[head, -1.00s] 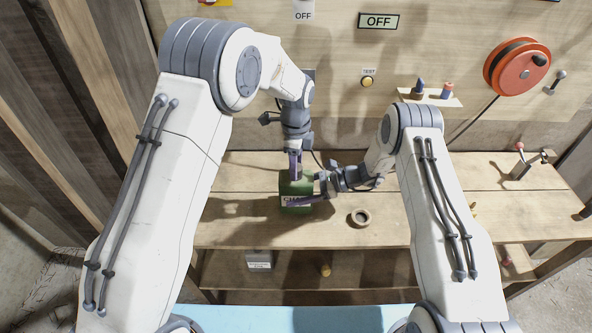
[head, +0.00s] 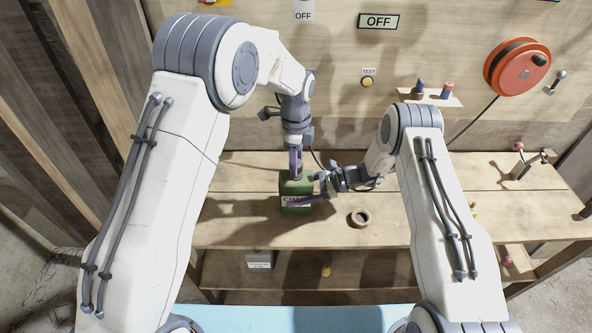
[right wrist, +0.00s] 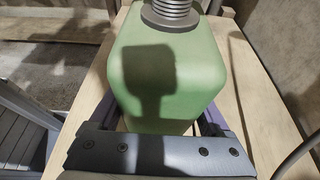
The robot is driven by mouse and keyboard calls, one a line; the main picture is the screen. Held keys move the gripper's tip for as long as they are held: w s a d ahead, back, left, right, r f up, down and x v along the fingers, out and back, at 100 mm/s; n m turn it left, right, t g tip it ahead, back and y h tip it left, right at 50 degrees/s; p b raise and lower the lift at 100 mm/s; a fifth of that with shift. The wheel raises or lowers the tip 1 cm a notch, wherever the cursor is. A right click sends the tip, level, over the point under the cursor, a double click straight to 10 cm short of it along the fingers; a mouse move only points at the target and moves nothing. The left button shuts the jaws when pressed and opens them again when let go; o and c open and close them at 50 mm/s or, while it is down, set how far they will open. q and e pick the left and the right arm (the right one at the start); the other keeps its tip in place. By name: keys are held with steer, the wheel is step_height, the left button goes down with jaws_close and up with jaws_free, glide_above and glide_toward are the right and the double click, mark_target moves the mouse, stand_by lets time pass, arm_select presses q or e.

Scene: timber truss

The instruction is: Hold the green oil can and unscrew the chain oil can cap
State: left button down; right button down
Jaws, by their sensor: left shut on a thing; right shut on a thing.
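The green oil can (head: 287,187) stands upright on the workbench, its label partly covered. My right gripper (head: 303,192) reaches in from the right and is shut on the can's body, one finger across its front. In the right wrist view the can (right wrist: 170,95) fills the space between the fingers. Its grey threaded neck (right wrist: 170,13) shows bare threads at the top edge of that view. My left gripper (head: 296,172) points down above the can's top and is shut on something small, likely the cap. The cap itself is hidden in the head view and out of the wrist view.
A red reel (head: 517,68) and a small shelf (head: 430,97) with two small items are on the back wall. The bench left of the can is clear.

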arm_select(q)
steer(key=shift+r, duration=3)
arm_select(e)
jaws_free()
steer(key=v, duration=1.2)
